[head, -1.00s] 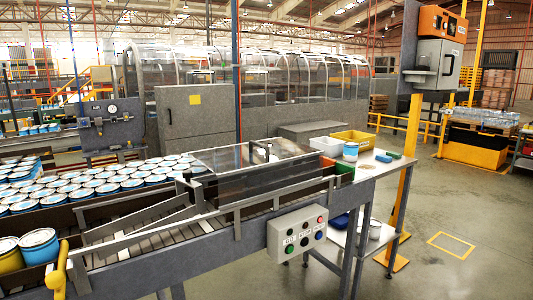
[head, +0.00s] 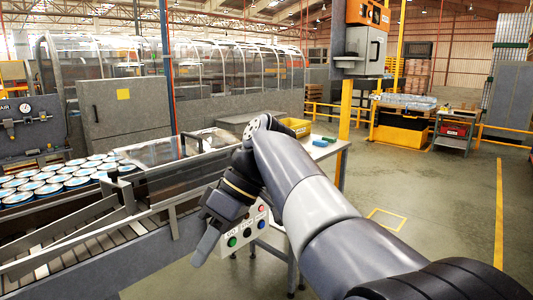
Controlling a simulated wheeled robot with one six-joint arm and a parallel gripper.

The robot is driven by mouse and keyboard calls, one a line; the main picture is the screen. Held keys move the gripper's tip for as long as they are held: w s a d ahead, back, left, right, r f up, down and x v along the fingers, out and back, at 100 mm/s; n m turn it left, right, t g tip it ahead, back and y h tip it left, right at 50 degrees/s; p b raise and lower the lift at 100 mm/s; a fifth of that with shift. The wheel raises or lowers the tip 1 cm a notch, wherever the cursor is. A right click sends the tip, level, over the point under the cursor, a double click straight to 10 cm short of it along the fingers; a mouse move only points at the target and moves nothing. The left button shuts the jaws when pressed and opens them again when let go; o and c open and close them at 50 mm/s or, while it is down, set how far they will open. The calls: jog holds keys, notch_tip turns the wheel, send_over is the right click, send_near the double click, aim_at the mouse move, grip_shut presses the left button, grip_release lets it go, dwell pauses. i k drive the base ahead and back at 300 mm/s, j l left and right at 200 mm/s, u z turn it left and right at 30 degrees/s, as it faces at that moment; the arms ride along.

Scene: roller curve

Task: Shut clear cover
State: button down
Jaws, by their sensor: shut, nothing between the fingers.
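The clear cover (head: 165,152) is a see-through panel with a metal frame over the roller conveyor, left of centre in the head view. A dark handle (head: 197,136) stands on its upper face. The cover looks slightly sloped; I cannot tell whether its edge touches the frame below. My gripper (head: 204,246) is shut and empty, pointing down in front of the cover's near right side, beside the button box. It looks apart from the cover. My arm and wrist hide the cover's right end.
The button box (head: 246,229) is partly behind my gripper. The roller conveyor (head: 65,250) runs along the lower left, with several cans (head: 50,180) behind it. A yellow bin (head: 296,127) sits on the side table (head: 325,149). A yellow post (head: 347,135) stands behind.

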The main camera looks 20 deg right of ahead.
aim_at(158, 154)
jog(key=i+l+z, duration=0.25)
jog(key=i+l, duration=0.15)
jog(key=i, duration=0.4)
jog(key=i+l+z, duration=0.25)
jog(key=i, duration=0.6)
jog(key=i+z, duration=0.3)
jog(key=i, duration=0.55)
